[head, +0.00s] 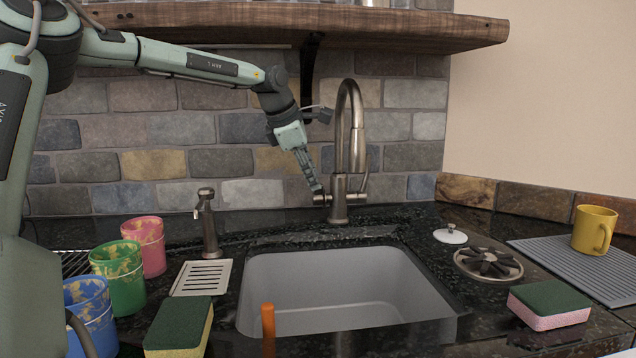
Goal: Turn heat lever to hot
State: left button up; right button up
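A brushed-metal faucet (350,130) with a tall curved spout stands behind the sink. A lever handle (364,181) slants up from its right side. A short metal stub or handle (322,199) sticks out from the left side of its base. I cannot tell from markings which one sets the heat. My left gripper (315,187) reaches down from the upper left. Its fingertips are at the left stub, touching or almost touching it. The fingers look close together, but their gap is not clear. My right gripper is not in view.
The sink (255,290) lies in front of the faucet, with an orange upright piece (268,325) at its front. A soap dispenser (208,225), colored cups (120,275) and a sponge (178,325) stand left. A drain strainer (488,264), another sponge (549,300) and a yellow mug (592,228) are right. A wooden shelf (400,28) hangs above.

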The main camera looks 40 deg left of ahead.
aim_at(318, 194)
pick_arm(q)
jog(key=shift+x, duration=1.75)
jog(key=shift+c, duration=0.3)
grip_shut()
